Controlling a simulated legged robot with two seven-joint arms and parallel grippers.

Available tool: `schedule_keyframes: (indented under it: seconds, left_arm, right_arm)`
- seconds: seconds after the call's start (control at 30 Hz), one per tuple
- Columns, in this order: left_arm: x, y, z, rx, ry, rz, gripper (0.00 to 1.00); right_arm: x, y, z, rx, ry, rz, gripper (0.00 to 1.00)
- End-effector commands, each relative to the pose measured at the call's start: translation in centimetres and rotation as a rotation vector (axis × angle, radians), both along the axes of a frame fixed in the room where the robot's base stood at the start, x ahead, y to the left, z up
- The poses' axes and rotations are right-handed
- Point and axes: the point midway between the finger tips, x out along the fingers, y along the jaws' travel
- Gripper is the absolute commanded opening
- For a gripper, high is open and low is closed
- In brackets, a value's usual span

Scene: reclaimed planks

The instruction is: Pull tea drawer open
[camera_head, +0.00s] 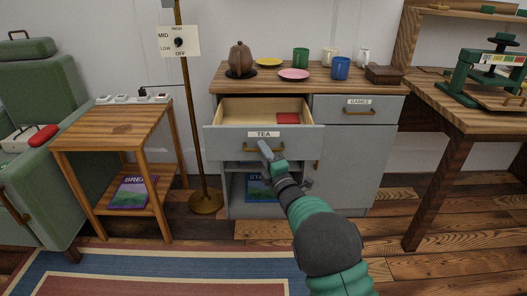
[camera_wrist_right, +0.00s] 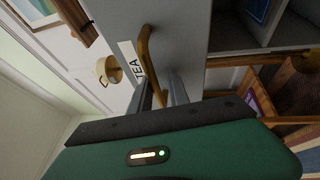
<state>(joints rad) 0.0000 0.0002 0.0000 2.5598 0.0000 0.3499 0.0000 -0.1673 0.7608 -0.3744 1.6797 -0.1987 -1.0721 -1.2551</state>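The tea drawer (camera_head: 228,141) is pulled out of the cabinet, with a grey front and a TEA label. Its inside shows, with a red item (camera_head: 288,118) at the right. My right gripper (camera_head: 264,148) is at the drawer's brass handle (camera_head: 280,149), covering part of it. In the right wrist view, the two grey fingers (camera_wrist_right: 161,88) stand apart, with a gap between them. The brass handle (camera_wrist_right: 144,48) runs down to between them, and I see no clear squeeze on it. My left gripper is out of view.
On the cabinet top stand a brown teapot (camera_head: 240,58), several cups, plates and a brown box (camera_head: 384,74). The GAMES drawer (camera_head: 345,113) beside it is shut. A side table (camera_head: 122,126) and lamp pole stand left, a workbench (camera_head: 455,108) right. Rug and floor in front are clear.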

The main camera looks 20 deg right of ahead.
Motion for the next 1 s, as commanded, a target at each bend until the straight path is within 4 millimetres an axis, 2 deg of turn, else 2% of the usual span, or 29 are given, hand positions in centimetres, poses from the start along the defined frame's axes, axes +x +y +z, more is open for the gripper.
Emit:
schedule_keyframes:
  seconds: [0.33, 0.47, 0.57, 0.8, 1.0]
  left_arm:
    - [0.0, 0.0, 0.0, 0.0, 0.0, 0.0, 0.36]
    - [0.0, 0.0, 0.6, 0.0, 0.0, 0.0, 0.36]
    - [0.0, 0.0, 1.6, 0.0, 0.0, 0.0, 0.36]
    - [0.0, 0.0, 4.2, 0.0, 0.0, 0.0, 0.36]
    - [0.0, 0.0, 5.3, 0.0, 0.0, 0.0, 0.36]
  right_arm:
    - [-0.1, 0.0, 0.3, 0.0, -0.005, 0.0, 0.2]
    - [-1.0, -0.1, 0.3, 0.001, -0.004, -0.001, 0.2]
    - [-2.9, -0.4, 0.3, 0.002, -0.003, -0.002, 0.2]
    - [-9.8, -1.3, -1.2, 0.001, 0.002, -0.003, 0.2]
    - [-14.6, -1.8, -2.4, 0.0, 0.001, -0.002, 0.2]
